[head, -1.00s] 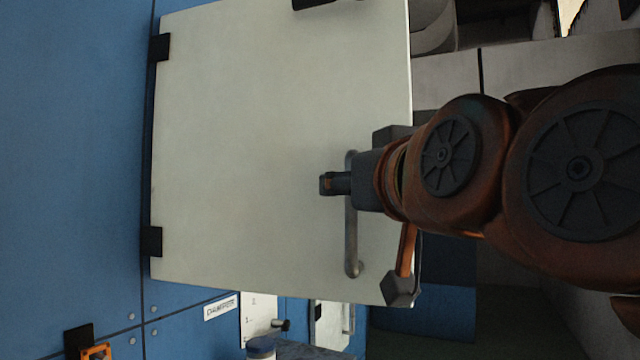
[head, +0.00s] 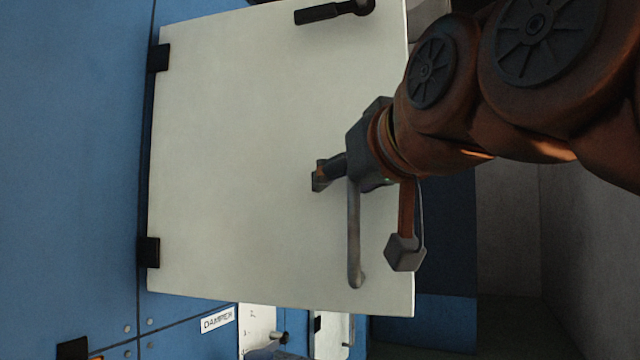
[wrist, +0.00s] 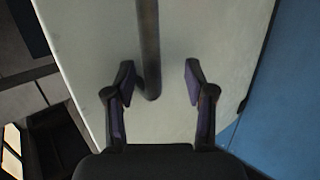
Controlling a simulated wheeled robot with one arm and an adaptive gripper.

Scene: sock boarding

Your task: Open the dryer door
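The dryer door (head: 250,160) is a white panel hinged along its left side in the head view. Its vertical bar handle (head: 354,240) is grey and near the free right edge. My gripper (head: 343,180) is at the handle's upper part. In the wrist view my gripper (wrist: 159,80) is open, and the lower end of the handle (wrist: 148,45) lies between its fingers, closer to the left finger. Gaps show on both sides, so it is not gripped. Floor shows past the door's free edge in the wrist view, but how far it stands open I cannot tell.
A blue cabinet front (head: 70,180) with black hinges (head: 150,252) is at the left. A black lever (head: 330,11) is at the door's top. Small white panels (head: 257,322) show below the door. A dark blue panel and grey surfaces lie at the right.

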